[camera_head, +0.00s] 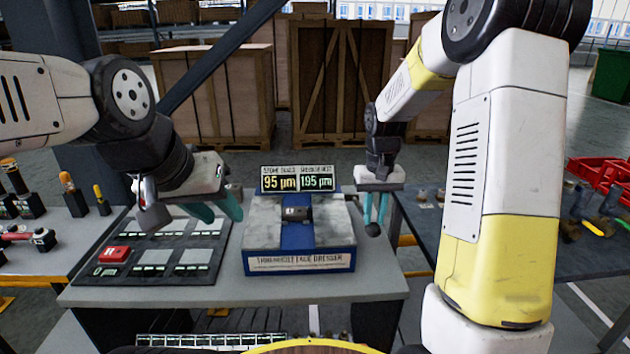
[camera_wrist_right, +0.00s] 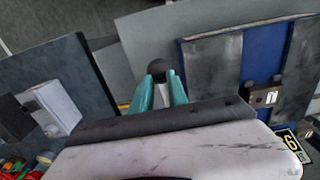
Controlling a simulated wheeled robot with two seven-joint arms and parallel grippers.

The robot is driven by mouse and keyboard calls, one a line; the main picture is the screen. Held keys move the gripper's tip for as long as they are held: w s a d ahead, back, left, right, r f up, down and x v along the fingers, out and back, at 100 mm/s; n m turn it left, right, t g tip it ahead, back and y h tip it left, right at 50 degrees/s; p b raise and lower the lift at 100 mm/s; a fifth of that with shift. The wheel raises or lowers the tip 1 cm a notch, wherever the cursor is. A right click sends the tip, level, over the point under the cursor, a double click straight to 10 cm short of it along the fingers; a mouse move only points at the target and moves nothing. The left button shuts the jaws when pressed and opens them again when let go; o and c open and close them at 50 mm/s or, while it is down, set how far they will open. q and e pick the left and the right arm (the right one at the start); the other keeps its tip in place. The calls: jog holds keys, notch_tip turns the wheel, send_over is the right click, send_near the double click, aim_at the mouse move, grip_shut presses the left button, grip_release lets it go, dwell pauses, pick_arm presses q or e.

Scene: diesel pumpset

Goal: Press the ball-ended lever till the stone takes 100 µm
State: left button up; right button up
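The dresser (camera_head: 300,261) is a blue and grey machine on the table, with a small dark block in its middle. Its display (camera_head: 298,181) reads 95 µm in yellow on the left, under a label like "STONE TAKES", and 195 µm in green. The lever's dark ball (camera_head: 373,230) is at the machine's right side; it also shows in the right wrist view (camera_wrist_right: 157,68). My right gripper (camera_head: 375,207) points down at the ball. Its teal fingers stand apart with the ball at their tips; contact is unclear. My left gripper (camera_head: 217,212) is open and empty, left of the machine.
A dark panel (camera_head: 165,251) with several pale pads and a red button (camera_head: 115,253) lies left of the machine. A dark bench (camera_head: 460,240) stands to the right with a red frame (camera_head: 600,172). Wooden crates (camera_head: 340,80) stand behind.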

jog(key=shift+s+f, duration=0.25)
jog(key=shift+f, duration=1)
jog(key=w+r, duration=0.1)
jog(key=r, duration=0.6)
jog(key=w+r, duration=0.2)
jog(key=r, duration=0.6)
jog(key=shift+w+r, duration=0.2)
jog(key=shift+w, duration=0.05)
jog(key=s+a+r+t+y, duration=0.1)
jog(key=s+t, duration=0.2)
jog(key=s, duration=0.9)
jog(key=s+a+r+t+y, duration=0.1)
jog(key=s+t, duration=0.2)
jog(key=s, duration=0.9)
jog(key=shift+s+a+r, duration=0.15)
jog(key=shift+r, duration=0.25)
